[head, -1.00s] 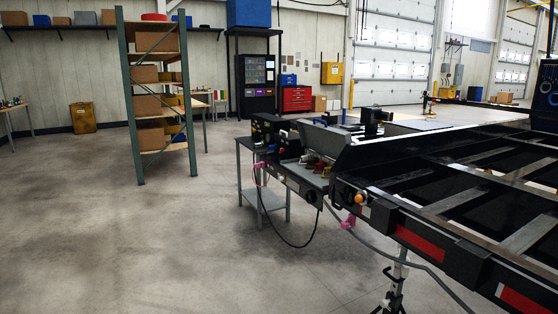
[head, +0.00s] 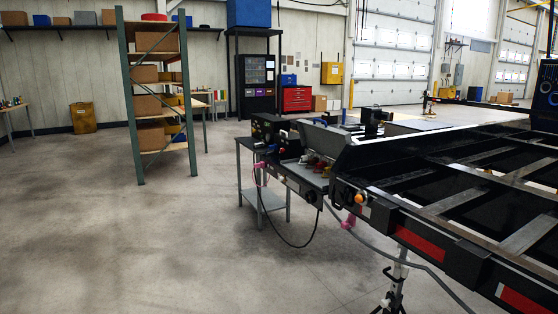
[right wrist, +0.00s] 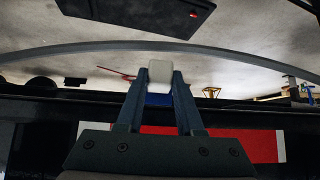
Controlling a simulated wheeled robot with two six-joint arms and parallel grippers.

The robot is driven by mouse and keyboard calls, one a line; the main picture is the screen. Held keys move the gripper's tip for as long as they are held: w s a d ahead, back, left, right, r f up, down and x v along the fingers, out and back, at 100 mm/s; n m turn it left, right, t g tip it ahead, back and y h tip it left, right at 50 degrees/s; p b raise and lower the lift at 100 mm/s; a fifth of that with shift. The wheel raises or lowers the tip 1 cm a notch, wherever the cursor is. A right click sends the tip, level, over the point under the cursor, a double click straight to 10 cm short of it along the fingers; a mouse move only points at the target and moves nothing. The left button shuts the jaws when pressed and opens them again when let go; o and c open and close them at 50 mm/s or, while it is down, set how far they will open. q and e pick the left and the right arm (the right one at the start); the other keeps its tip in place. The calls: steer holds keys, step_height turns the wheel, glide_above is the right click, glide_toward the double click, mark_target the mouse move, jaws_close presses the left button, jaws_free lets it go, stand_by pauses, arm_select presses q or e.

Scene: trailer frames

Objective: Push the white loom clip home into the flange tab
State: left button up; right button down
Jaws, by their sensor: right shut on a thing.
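In the right wrist view my right gripper (right wrist: 160,80) has its two dark fingers shut on the small white loom clip (right wrist: 160,71), held at the fingertips. A grey loom (right wrist: 92,47) arcs across the view just beyond the clip; I cannot tell whether they touch. A flange tab cannot be made out there. A blue patch (right wrist: 158,99) shows between the fingers below the clip. In the head view a grey loom (head: 440,276) hangs along the trailer frame (head: 445,222), with a pink piece (head: 347,223) at the frame's near corner. Neither gripper shows in the head view.
A red-and-white reflective strip (right wrist: 238,146) lies behind the fingers in the wrist view. In the head view, an orange lamp (head: 359,198) sits on the frame, a jack stand (head: 397,270) stands below, and a grey bench (head: 262,198) stands left.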

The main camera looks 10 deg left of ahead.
steer(key=shift+w+d, duration=0.1)
steer(key=shift+d, duration=0.05)
steer(key=shift+c, duration=2.3)
jaws_free()
steer(key=shift+r, duration=0.1)
